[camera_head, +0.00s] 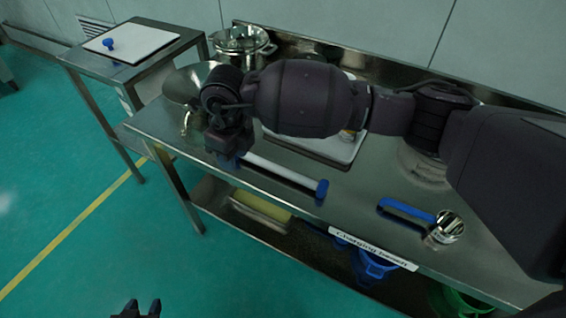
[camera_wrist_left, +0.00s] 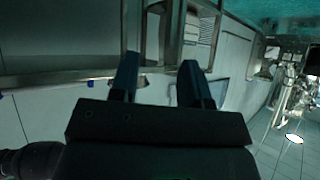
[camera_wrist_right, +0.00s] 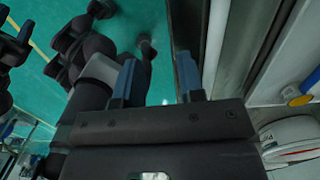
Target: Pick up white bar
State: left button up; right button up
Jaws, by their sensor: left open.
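The white bar (camera_head: 282,175) lies along the front of the steel bench in the head view, with a blue end (camera_head: 322,190) on its right. Its left end is hidden by my right gripper. My right gripper (camera_head: 229,161) is over or beside that left end; the head view does not show whether they touch. In the right wrist view its fingers (camera_wrist_right: 156,82) are apart with nothing visible between them. My left gripper (camera_head: 142,308) is low at the bottom edge of the head view, away from the bench. Its fingers (camera_wrist_left: 160,82) are apart and empty.
My right arm crosses above the bench (camera_head: 365,185), partly hiding a pale tray (camera_head: 335,150). A steel pot (camera_head: 240,42) and bowl (camera_head: 183,84) stand at its left end. A blue-handled scoop (camera_head: 447,228) lies right. Floor is clear left.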

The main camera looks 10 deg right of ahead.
jog(key=w+d+r+t+h, duration=0.2)
jog(key=w+d, duration=0.1)
jog(key=w, duration=0.1)
jog(key=b, duration=0.1)
send_over(254, 157)
jog(key=s, duration=0.1)
jog(key=f, duration=0.2)
jog(key=a+f, duration=0.1)
jog(key=f, duration=0.1)
jog(key=shift+s+f, duration=0.1)
jog(key=shift+f, duration=0.25)
jog(key=shift+d+f, duration=0.1)
jog(key=shift+f, duration=0.3)
jog(key=b+x, duration=0.1)
jog(key=x, duration=0.4)
jog(key=shift+d, duration=0.15)
pick_arm(q)
jog(key=shift+w+d+f, duration=0.2)
jog(key=shift+w+f, duration=0.3)
jog(key=shift+f, duration=0.3)
pick_arm(e)
jog(key=shift+r, duration=0.1)
jog(key=c, duration=0.6)
jog(key=shift+r, duration=0.15)
